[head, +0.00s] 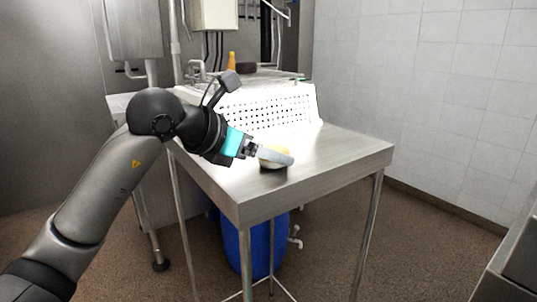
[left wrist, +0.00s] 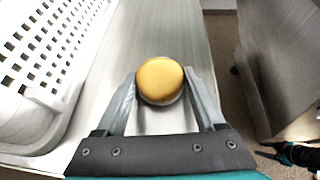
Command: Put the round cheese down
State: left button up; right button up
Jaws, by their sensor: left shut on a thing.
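The round cheese (left wrist: 160,82) is a small yellow disc with a paler side. My left gripper (left wrist: 162,90) is shut on it, one finger on each side. In the head view the cheese (head: 268,162) is partly hidden behind a finger of the left gripper (head: 276,156). It is over the front part of the metal table (head: 335,152), with a dark shadow close beneath it. I cannot tell whether it touches the top. A teal and black part at the lower right of the left wrist view looks like my right gripper (left wrist: 292,152); its jaws are unclear.
A white perforated basket (head: 270,108) stands at the back of the table, left of the cheese in the left wrist view. The table's right side is bare. A blue barrel (head: 243,245) stands underneath. An orange item (head: 231,61) and a dark item (head: 246,68) are behind.

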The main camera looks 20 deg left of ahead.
pick_arm(q)
jog(key=shift+f, duration=0.1)
jog(key=o, duration=1.4)
pick_arm(e)
jog(key=shift+r, duration=0.25)
pick_arm(q)
jog(key=shift+r, duration=0.2)
jog(key=p+v, duration=0.1)
jog(key=v, duration=0.9)
jog(key=shift+s+a+r, duration=0.2)
jog(key=shift+s+a, duration=0.05)
jog(key=shift+s, duration=0.05)
jog(key=shift+s+a+r, duration=0.2)
jog(key=shift+s+r, duration=0.1)
jog(key=shift+s, duration=0.15)
pick_arm(e)
jog(key=shift+s+f+g, duration=0.15)
jog(key=shift+s+f, duration=0.15)
jog(key=shift+f, duration=0.5)
jog(key=shift+s+f+g, duration=0.15)
jog(key=shift+s+f, duration=0.1)
jog(key=shift+f, duration=0.55)
